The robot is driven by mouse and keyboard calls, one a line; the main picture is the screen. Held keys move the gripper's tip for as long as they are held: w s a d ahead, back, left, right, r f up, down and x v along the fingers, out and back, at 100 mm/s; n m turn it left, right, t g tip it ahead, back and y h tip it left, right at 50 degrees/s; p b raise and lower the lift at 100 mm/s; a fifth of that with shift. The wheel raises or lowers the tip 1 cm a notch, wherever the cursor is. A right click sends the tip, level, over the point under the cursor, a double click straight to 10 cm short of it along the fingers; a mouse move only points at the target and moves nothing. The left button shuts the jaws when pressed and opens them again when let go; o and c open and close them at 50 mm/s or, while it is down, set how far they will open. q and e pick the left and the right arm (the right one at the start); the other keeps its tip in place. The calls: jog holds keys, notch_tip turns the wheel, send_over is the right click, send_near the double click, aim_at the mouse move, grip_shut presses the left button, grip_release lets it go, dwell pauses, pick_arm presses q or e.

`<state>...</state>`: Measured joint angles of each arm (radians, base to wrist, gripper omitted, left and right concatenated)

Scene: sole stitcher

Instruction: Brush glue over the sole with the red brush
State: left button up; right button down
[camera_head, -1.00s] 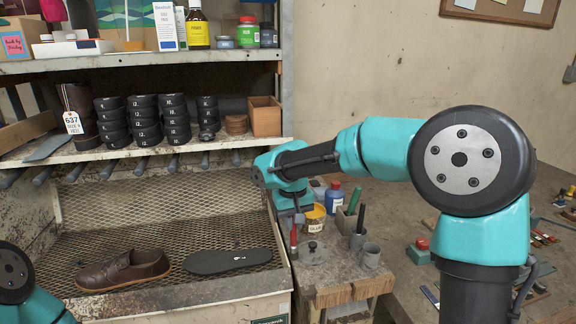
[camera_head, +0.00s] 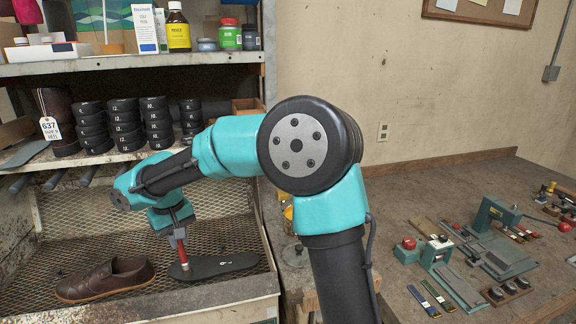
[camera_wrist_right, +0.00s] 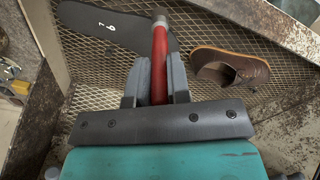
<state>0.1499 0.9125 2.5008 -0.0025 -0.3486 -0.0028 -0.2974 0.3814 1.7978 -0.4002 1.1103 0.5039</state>
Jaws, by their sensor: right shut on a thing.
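The black sole (camera_head: 228,264) lies flat on the mesh tray, to the right of the brown shoe (camera_head: 106,280). My right gripper (camera_head: 180,240) is shut on the red brush (camera_head: 183,256), which points down at the left end of the sole. In the right wrist view the brush (camera_wrist_right: 159,52) stands between the fingers (camera_wrist_right: 155,82), its head over the edge of the sole (camera_wrist_right: 112,26). I cannot tell whether its tip touches the sole. The shoe also shows in the right wrist view (camera_wrist_right: 230,68). My left gripper is not in view.
The mesh tray (camera_head: 85,232) has raised metal side edges. Above it a shelf holds stacks of black rings (camera_head: 124,124) and a tagged dark boot shaft (camera_head: 58,125). The bench at right carries several tools, including a green press (camera_head: 494,214).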

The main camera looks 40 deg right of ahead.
jog(key=shift+d, duration=0.1)
jog(key=s+d+r+n, duration=0.1)
jog(key=d+r+n, duration=0.2)
jog(key=d, duration=0.9)
jog(key=s+d+r+n, duration=0.2)
jog(key=d+n, duration=0.4)
jog(key=d, duration=0.7)
jog(key=s+d+r+n, duration=0.2)
jog(key=d+n, duration=0.3)
jog(key=d, duration=0.8)
jog(key=shift+d+r, duration=0.15)
jog(key=shift+r, duration=0.75)
jog(key=shift+f, duration=0.1)
jog(key=shift+f, duration=3.45)
